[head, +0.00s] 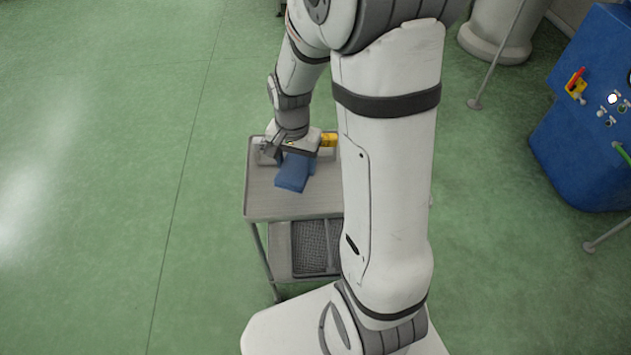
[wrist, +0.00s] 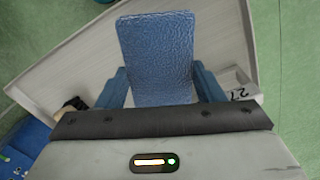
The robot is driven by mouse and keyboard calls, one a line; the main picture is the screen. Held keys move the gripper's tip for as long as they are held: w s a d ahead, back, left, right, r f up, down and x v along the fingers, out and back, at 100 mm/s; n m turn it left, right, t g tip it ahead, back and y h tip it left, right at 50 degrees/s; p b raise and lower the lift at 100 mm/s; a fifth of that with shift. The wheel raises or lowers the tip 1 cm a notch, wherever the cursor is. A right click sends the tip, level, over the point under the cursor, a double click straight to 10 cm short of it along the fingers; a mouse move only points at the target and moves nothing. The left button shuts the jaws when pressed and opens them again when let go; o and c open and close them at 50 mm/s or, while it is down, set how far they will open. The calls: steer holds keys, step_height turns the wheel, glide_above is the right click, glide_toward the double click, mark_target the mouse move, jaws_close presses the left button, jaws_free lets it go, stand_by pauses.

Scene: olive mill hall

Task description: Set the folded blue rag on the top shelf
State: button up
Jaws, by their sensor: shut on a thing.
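The folded blue rag (head: 291,174) is a flat, textured blue rectangle. In the wrist view the rag (wrist: 158,55) sticks out between the two blue fingers of my gripper (wrist: 162,88), which is shut on it. In the head view my gripper (head: 298,155) is over the far part of a grey trolley. The trolley's top shelf (head: 262,203) is a light grey tray with a raised rim, and it also shows below the rag in the wrist view (wrist: 78,68). I cannot tell whether the rag touches the shelf.
A yellow item (head: 328,139) is at the top shelf's far edge. A dark mesh-like item (head: 315,247) is on the lower shelf. A blue machine (head: 590,120) stands right. Green floor at left is clear.

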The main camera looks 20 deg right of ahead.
step_height(320, 180, down, 8)
steer(key=shift+f, duration=0.25)
steer(key=shift+f, duration=0.2)
steer(key=o, duration=0.9)
steer(key=shift+o, duration=0.2)
steer(key=shift+r, duration=0.1)
